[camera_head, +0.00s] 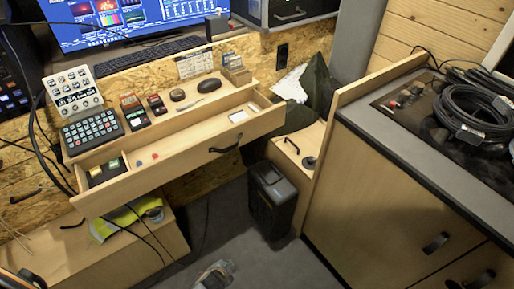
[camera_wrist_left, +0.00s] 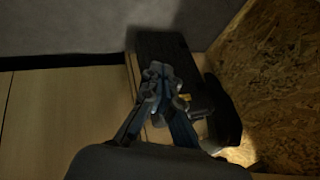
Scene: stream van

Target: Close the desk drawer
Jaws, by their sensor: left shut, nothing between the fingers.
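The desk drawer (camera_head: 178,172) is pulled out from under the desk in the head view, its wooden front tilted across the picture. Its black handle (camera_head: 225,144) is on the front panel. Inside lie a dark tray with small yellow and green items (camera_head: 106,172), small red bits and a white card (camera_head: 238,116). My left gripper (camera_wrist_left: 158,72) shows in the left wrist view. Its fingers are together and empty, in front of a dark box-like thing (camera_wrist_left: 165,48). I cannot make it out in the head view.
The desktop holds a keypad (camera_head: 92,128), a button panel (camera_head: 73,92) and a mouse (camera_head: 209,85). A black bin (camera_head: 271,200) stands below the drawer's right end. A cabinet (camera_head: 375,190) is at the right. A pale object (camera_head: 214,274) is cropped at the bottom. Grey floor lies between.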

